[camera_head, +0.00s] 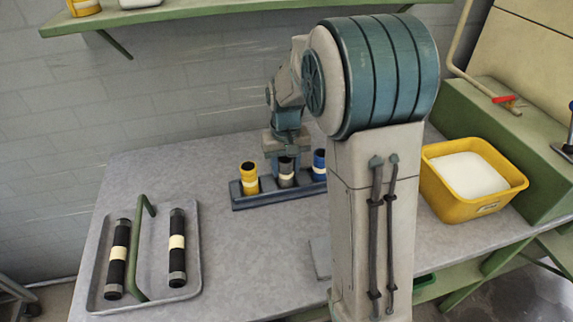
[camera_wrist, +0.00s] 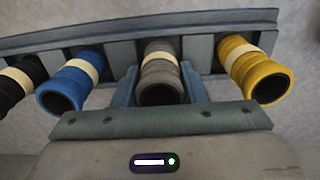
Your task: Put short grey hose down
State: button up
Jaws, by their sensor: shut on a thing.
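The short grey hose (camera_wrist: 160,74) has a cream band and stands in the middle part of a blue-grey rack. It also shows in the head view (camera_head: 286,174), just under my gripper. My gripper (camera_wrist: 159,92) is shut on the grey hose, with one blue finger on each side of it. The rack (camera_head: 240,203) stands on the table, and its long edge shows in the wrist view (camera_wrist: 120,28). I cannot tell whether the hose's lower end touches the rack's floor.
A yellow hose (camera_head: 249,180) and a blue hose (camera_head: 319,163) flank the grey one; a black hose (camera_wrist: 20,80) shows beyond the blue. A tray (camera_head: 150,284) with two long black hoses lies left. A yellow bin (camera_head: 445,203) with white contents stands right. The table (camera_head: 240,262) is clear in front.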

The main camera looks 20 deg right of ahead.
jog(key=shift+f, duration=0.1)
jog(key=o, duration=1)
jog(key=shift+o, duration=0.2)
notch_tip(320, 180, up, 12)
jog(key=s+f+t, duration=0.1)
jog(key=s+f, duration=0.1)
jog(key=s, duration=0.8)
jog(key=s+f+t, duration=0.1)
jog(key=s, duration=0.9)
jog(key=shift+s+f+t, duration=0.3)
jog(key=shift+f+t, duration=0.05)
jog(key=shift+t, duration=0.05)
jog(key=shift+d, duration=0.1)
jog(key=shift+r+p, duration=0.3)
jog(key=shift+p, duration=0.15)
